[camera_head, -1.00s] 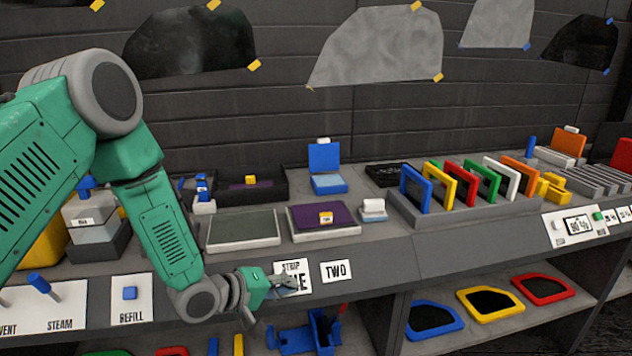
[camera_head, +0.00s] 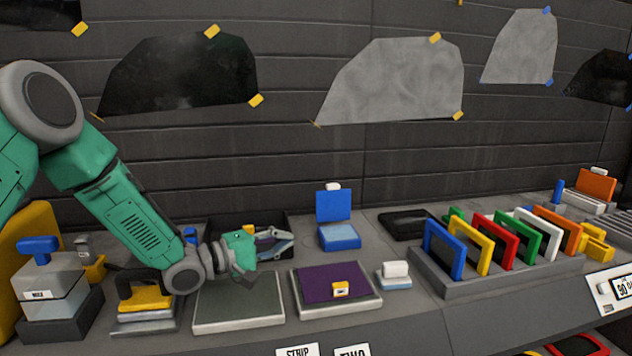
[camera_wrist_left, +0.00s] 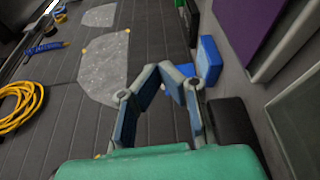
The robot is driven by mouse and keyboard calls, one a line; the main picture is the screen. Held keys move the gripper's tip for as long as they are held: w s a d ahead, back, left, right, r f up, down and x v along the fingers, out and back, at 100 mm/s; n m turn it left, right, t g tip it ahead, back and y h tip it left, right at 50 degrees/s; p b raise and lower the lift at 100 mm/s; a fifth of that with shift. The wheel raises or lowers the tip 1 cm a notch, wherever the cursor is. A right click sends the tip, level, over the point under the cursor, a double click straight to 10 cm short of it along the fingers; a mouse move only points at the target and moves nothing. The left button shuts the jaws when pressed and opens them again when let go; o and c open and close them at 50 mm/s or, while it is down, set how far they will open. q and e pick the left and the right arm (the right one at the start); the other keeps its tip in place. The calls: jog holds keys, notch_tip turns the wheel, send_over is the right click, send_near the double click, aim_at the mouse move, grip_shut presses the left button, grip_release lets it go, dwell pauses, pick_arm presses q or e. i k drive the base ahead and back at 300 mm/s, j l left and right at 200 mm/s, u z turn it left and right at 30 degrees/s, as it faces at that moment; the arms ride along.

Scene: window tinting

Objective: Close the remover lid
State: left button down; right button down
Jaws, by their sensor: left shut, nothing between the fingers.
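A small blue box (camera_head: 339,237) stands on the bench behind the purple pad. Its blue lid (camera_head: 333,205) stands open and upright at the back, with a white tab on top. No label on it is readable. My left gripper (camera_head: 290,242) is shut and empty, left of the box and apart from it, with its fingers pointing right. In the left wrist view, the fingertips (camera_wrist_left: 160,69) meet, and the blue box (camera_wrist_left: 209,58) lies just beyond them. My right gripper is not in view.
A dark tray (camera_head: 216,224) lies behind my left gripper. A grey pad (camera_head: 238,300) and a purple pad (camera_head: 325,283) lie in front. A white block (camera_head: 396,269) and a rack of coloured frames (camera_head: 470,283) are to the right. An orange-lidded box (camera_head: 596,184) stands far right.

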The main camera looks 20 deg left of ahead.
aim_at(334, 203)
jog(key=i+j, duration=0.65)
jog(key=i, duration=0.3)
